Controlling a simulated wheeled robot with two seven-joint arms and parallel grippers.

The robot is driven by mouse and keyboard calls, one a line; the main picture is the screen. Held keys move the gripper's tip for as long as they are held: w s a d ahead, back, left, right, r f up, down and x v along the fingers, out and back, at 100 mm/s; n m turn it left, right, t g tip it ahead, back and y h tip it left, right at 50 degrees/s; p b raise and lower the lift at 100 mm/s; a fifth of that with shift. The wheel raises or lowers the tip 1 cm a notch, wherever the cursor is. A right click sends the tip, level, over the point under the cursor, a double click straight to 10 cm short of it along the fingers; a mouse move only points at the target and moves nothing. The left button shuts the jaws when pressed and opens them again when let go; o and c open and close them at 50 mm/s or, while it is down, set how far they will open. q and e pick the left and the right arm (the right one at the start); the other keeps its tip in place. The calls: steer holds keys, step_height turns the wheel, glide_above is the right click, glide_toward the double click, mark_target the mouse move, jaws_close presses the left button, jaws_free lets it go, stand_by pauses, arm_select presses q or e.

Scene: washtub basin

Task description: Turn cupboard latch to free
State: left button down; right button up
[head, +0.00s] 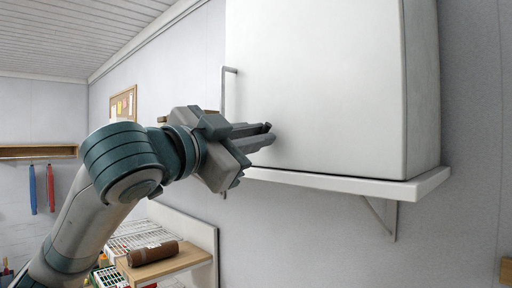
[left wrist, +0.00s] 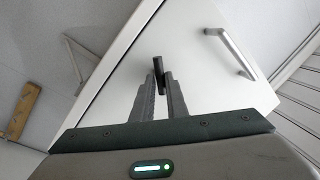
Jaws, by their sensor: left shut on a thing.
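The white cupboard (head: 320,80) is on the wall above a white shelf, and its door looks closed. My left gripper (head: 268,133) reaches in from the left to the lower part of the door. Its fingers are shut on the small dark latch (left wrist: 159,70), which shows at the fingertips in the left wrist view. In the head view the fingers mostly hide the latch. The latch looks close to in line with the fingers' width; its exact turn is hard to tell. My right gripper is not in view.
A grey bar handle (head: 229,90) stands out from the door's left side, near my left gripper; it also shows in the left wrist view (left wrist: 232,53). The shelf (head: 330,182) juts out below the cupboard. A brown roll (head: 153,253) lies on a wooden board at lower left.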

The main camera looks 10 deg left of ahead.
arm_select(q)
steer(key=shift+f+m+g+h+b, duration=0.15)
steer(key=shift+m+h, duration=0.35)
steer(key=shift+m, duration=1.45)
steer(key=shift+f+m+g+h+b, duration=0.1)
steer(key=shift+m+h, duration=0.4)
steer(key=shift+m, duration=1.4)
steer(key=shift+f+m+g+h+b, duration=0.15)
steer(key=shift+m+h, duration=0.35)
steer(key=shift+m, duration=1.45)
steer(key=c, duration=1.8)
jaws_free()
steer(key=shift+o, duration=0.2)
steer(key=shift+s+a, duration=0.1)
steer(key=shift+a, duration=0.05)
